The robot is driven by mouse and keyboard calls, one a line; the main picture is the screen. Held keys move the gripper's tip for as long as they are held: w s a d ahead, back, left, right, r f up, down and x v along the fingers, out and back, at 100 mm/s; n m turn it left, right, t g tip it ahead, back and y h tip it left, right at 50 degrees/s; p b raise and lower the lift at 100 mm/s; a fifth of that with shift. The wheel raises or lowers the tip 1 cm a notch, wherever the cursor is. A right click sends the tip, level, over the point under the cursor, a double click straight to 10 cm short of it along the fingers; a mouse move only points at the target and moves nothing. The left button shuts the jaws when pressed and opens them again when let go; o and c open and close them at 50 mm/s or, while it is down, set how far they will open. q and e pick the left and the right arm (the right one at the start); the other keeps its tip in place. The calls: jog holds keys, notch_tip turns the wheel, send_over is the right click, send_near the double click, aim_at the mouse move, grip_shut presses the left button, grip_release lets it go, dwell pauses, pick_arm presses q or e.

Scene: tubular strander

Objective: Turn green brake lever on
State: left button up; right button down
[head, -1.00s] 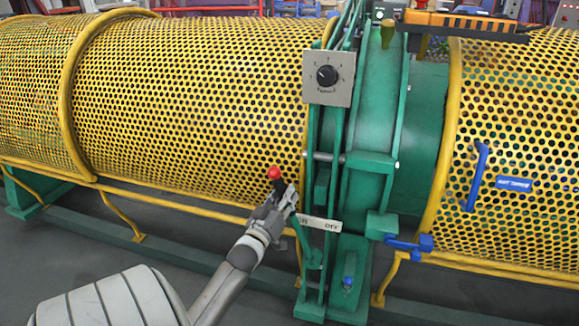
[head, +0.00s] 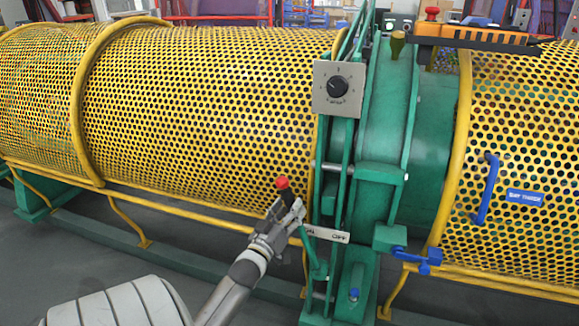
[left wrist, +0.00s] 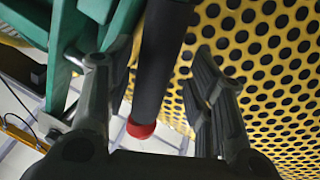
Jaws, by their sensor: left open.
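The brake lever has a green arm (head: 309,250), a black grip (head: 288,197) and a red knob (head: 282,183) at its top. It leans left, beside the ON end of the white ON/OFF plate (head: 327,234). My left gripper (head: 287,210) is at the grip, just below the knob. In the left wrist view, my open left gripper (left wrist: 150,75) has one finger on each side of the black grip (left wrist: 160,62), with gaps visible. The red knob (left wrist: 140,129) shows between the fingers. My right gripper is not in view.
A yellow perforated guard (head: 200,110) stands close behind the lever. The green machine frame (head: 385,130), with a grey dial box (head: 338,88), is just right of it. A blue latch (head: 420,258) sits farther right. Grey floor lies in front.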

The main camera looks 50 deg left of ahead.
pick_arm(q)
jog(key=v, duration=1)
jog(key=shift+s, duration=0.35)
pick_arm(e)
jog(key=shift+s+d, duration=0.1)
pick_arm(q)
jog(key=shift+d, duration=0.1)
